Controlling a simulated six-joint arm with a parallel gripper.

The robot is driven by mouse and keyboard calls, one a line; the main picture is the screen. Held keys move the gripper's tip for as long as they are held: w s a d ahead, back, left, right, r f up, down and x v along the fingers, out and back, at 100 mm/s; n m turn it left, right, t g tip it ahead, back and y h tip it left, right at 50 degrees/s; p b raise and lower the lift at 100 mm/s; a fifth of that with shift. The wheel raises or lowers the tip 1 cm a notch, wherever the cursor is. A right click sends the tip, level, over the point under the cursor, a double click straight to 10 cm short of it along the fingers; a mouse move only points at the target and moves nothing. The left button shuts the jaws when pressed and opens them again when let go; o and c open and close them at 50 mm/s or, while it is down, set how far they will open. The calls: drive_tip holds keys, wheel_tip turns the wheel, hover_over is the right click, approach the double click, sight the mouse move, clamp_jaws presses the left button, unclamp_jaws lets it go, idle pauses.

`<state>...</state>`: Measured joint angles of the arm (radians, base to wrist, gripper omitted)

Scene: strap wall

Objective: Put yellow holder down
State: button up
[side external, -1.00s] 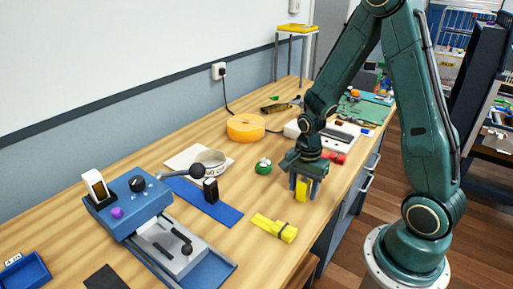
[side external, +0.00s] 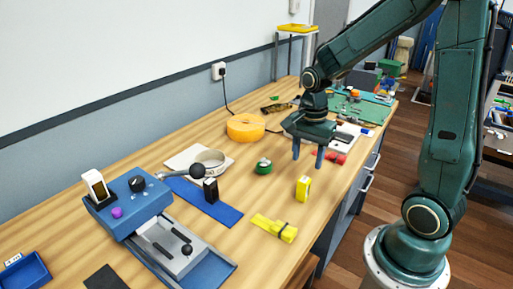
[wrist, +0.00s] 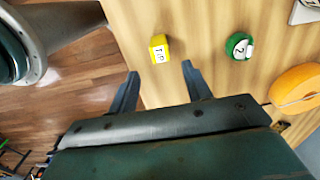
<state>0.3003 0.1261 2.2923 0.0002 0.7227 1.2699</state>
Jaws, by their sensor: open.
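The yellow holder (side external: 303,188) stands upright on the wooden bench near its front edge, with a white label on one face. In the wrist view the yellow holder (wrist: 159,48) lies beyond the fingertips, its label facing the camera. My gripper (side external: 308,162) is open and empty, above the holder and apart from it. In the wrist view my gripper (wrist: 160,68) shows its two fingers spread with bare bench between them.
A green round holder (side external: 263,166) stands left of the yellow holder. A yellow strap (side external: 273,228) lies in front of it. An orange roll (side external: 246,127) and red pieces (side external: 328,157) are behind. A blue device (side external: 135,205) stands at left. Bench around the holder is clear.

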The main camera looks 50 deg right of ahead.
drive_tip(key=shift+r, duration=0.25)
drive_tip(key=shift+r, duration=0.1)
idle(0.4)
drive_tip(key=shift+s+a+r+n, duration=0.1)
drive_tip(key=shift+a+r+n, duration=0.2)
drive_tip(key=shift+r+n, duration=0.2)
drive_tip(key=s+a+r+n+t, duration=0.5)
drive_tip(key=s+a+r+n, duration=0.3)
drive_tip(key=n, duration=0.9)
drive_tip(key=shift+s+a+r+t, duration=0.2)
drive_tip(key=shift+s+r+t, duration=0.1)
drive_tip(key=shift+s+r, duration=1.55)
drive_tip(key=shift+w+r, duration=0.3)
drive_tip(key=shift+w, duration=0.1)
